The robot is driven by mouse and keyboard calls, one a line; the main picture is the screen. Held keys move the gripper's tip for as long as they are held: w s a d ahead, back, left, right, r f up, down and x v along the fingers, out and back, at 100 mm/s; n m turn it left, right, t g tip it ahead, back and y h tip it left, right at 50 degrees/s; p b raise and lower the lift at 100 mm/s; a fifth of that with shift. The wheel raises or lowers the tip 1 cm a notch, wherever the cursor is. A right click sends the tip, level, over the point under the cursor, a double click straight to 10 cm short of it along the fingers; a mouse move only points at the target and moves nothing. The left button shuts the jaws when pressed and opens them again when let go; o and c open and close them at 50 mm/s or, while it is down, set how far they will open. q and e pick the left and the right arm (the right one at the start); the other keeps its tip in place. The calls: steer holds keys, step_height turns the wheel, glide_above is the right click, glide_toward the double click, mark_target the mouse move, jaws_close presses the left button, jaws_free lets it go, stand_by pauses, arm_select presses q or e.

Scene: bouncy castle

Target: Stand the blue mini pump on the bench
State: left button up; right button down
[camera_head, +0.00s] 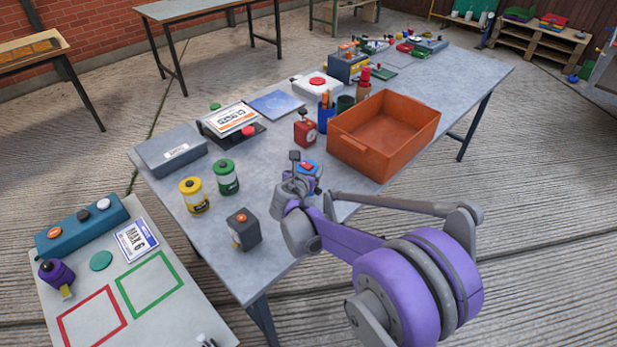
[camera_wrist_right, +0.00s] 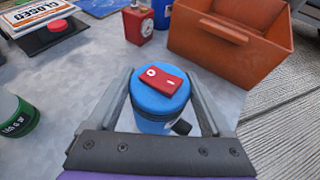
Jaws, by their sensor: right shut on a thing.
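The blue mini pump (camera_wrist_right: 155,112) is a round blue body with a red block on its top and a dark stub at its side. It stands roughly upright between the two grey fingers of my right gripper (camera_wrist_right: 160,105), which is shut on it. In the head view the pump (camera_head: 312,172) is mostly hidden by my right gripper (camera_head: 300,178), over the near right part of the grey bench (camera_head: 272,180). I cannot tell whether its base touches the bench. My left gripper is not in view.
An orange bin (camera_head: 375,158) and a small red device (camera_head: 305,131) stand just behind the pump. A dark box with an orange button (camera_head: 243,229), a green jar (camera_head: 227,178) and a yellow jar (camera_head: 194,195) stand to the left. Bare bench lies between them.

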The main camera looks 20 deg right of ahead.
steer(key=shift+f, duration=1.75)
steer(key=shift+f, duration=0.1)
jaws_free()
steer(key=shift+b, duration=0.3)
